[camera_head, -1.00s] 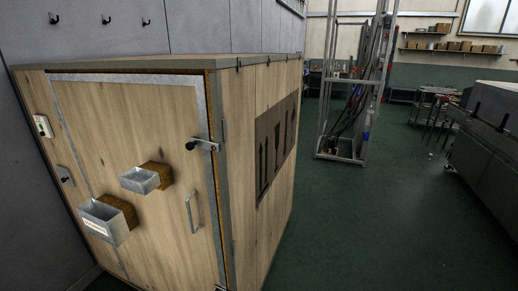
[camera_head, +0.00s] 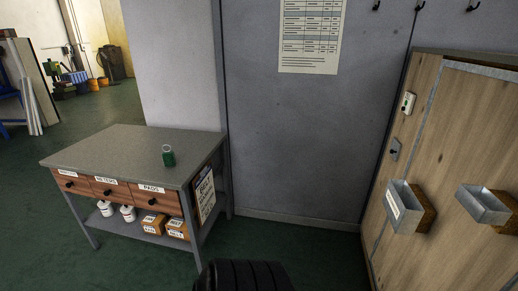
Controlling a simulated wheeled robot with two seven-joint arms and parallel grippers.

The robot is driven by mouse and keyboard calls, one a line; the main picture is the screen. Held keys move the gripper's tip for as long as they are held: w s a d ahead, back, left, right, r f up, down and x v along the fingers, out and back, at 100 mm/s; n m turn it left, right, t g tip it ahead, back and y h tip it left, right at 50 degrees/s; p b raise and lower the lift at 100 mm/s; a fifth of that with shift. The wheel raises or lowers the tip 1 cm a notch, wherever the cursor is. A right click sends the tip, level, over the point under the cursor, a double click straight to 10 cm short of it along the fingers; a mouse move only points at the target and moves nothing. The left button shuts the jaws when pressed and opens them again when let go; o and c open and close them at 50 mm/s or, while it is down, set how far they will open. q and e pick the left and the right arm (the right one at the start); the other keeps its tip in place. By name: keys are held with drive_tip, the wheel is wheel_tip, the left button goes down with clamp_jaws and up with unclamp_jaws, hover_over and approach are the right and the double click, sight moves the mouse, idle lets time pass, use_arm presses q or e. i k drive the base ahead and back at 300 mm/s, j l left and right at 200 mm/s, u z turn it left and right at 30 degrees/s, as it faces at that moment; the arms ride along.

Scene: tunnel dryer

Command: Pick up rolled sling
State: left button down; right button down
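No rolled sling can be made out for certain. A small green cylinder with a pale top (camera_head: 168,156) stands upright on the grey workbench (camera_head: 110,146), near its right front part; I cannot tell whether it is a rolled sling or a can. The bench has several labelled wooden drawers (camera_head: 109,189), all shut, whose insides are hidden. Neither of my grippers is in view.
Cartons (camera_head: 154,222) and white bottles (camera_head: 127,213) sit on the bench's lower shelf. The wooden dryer cabinet (camera_head: 455,150) with metal bins (camera_head: 402,207) stands at right. A grey wall with a chart (camera_head: 311,36) closes the back.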

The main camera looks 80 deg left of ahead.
sight(169, 160)
drive_tip(key=u, duration=3.4)
drive_tip(key=i+j, duration=0.2)
drive_tip(key=j, duration=0.1)
